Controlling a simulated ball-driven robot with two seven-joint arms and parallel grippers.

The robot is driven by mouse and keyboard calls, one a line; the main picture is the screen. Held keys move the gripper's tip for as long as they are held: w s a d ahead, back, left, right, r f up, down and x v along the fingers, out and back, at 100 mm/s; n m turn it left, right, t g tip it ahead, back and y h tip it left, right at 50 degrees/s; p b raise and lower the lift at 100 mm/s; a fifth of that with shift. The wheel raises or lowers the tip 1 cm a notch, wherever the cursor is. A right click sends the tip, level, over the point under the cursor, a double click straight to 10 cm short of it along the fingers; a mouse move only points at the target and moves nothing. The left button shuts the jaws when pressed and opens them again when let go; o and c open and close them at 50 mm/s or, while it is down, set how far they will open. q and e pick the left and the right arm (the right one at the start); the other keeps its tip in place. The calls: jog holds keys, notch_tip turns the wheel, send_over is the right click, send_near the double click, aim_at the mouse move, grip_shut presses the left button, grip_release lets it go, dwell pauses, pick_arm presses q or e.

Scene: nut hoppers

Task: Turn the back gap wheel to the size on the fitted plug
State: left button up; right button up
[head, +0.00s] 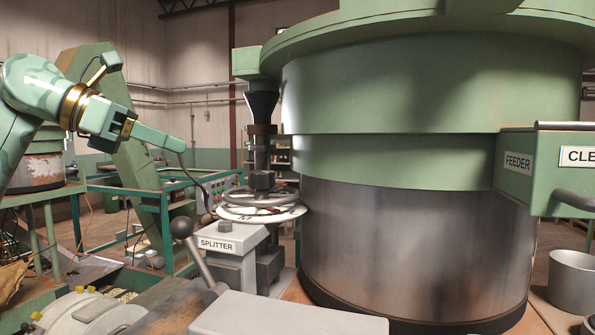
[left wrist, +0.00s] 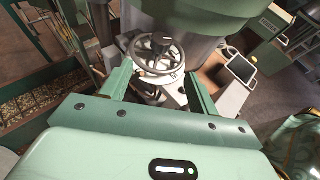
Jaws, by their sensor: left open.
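A grey spoked handwheel (head: 258,196) sits over a pale marked dial disc (head: 270,214), below a dark vertical column behind the SPLITTER stand. In the left wrist view the wheel (left wrist: 157,50) lies ahead, beyond and between my fingers. My right gripper is not in view.
The SPLITTER stand (head: 222,255) has a black-knobbed lever (head: 184,230) in front. A large green and steel bowl drum (head: 410,230) blocks the right side. The FEEDER box (head: 518,170) projects at far right, above a grey pot (head: 573,282). Open air lies between gripper and wheel.

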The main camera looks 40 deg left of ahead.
aim_at(257, 171)
pick_arm(q)
jog(key=p+x, duration=0.2)
jog(key=x, duration=0.3)
jog(key=p+x, duration=0.3)
jog(key=x, duration=0.2)
jog(key=p+x, duration=0.3)
jog(key=x, duration=0.2)
jog(key=shift+d+r, duration=0.15)
jog(key=shift+r, duration=0.25)
jog(key=shift+w+d+f, duration=0.25)
jog(key=shift+w+f, duration=0.05)
jog(key=shift+w, duration=0.1)
jog(key=shift+c, duration=0.2)
jog(key=c, duration=0.9)
